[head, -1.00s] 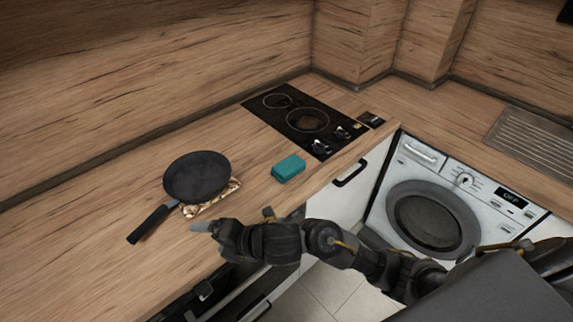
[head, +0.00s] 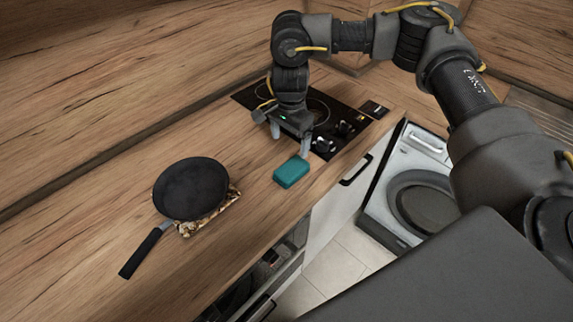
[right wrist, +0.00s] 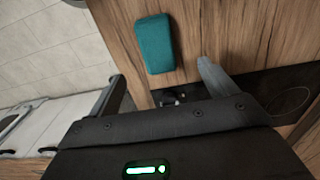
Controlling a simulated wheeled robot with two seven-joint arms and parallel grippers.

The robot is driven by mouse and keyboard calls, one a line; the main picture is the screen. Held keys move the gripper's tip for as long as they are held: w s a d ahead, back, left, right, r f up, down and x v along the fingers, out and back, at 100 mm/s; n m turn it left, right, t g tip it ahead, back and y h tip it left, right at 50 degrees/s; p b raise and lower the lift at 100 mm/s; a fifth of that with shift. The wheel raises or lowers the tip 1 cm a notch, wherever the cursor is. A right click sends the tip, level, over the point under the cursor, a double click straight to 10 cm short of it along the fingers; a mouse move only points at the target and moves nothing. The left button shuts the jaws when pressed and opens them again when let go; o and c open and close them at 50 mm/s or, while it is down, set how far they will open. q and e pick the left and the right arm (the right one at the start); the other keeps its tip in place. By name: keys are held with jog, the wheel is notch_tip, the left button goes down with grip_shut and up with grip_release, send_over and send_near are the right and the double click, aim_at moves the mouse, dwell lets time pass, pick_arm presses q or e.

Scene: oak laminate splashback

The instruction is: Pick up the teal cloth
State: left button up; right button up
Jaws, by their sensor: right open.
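The teal cloth (head: 291,172) is a small folded block lying on the wooden counter, close to its front edge and just in front of the hob. My right gripper (head: 289,143) is open and empty, pointing down above the counter beside the hob, just behind the cloth. In the right wrist view the cloth (right wrist: 154,43) lies beyond the fingertips, roughly in line with the gap between the two spread fingers (right wrist: 165,73). The gripper does not appear to touch it. My left gripper is not in view.
A black frying pan (head: 190,189) rests on a patterned trivet or mat (head: 212,215) to the left. The black hob (head: 358,118) with knobs lies behind the cloth. The counter's front edge drops to cabinets and a washing machine (head: 424,200). Bare counter lies between pan and cloth.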

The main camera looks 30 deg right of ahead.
jog(key=p, duration=0.1)
send_over(291, 168)
notch_tip(291, 168, down, 5)
jog(key=shift+r, duration=0.1)
jog(key=shift+f, duration=0.25)
jog(key=shift+p, duration=0.35)
notch_tip(291, 168, down, 5)
jog(key=p, duration=0.2)
jog(key=shift+d+r+p, duration=0.15)
jog(key=shift+r+p, duration=0.05)
jog(key=shift+p, duration=0.15)
jog(key=shift+f, duration=0.3)
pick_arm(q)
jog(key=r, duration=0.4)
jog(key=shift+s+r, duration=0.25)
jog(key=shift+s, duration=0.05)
pick_arm(e)
jog(key=shift+c, duration=0.5)
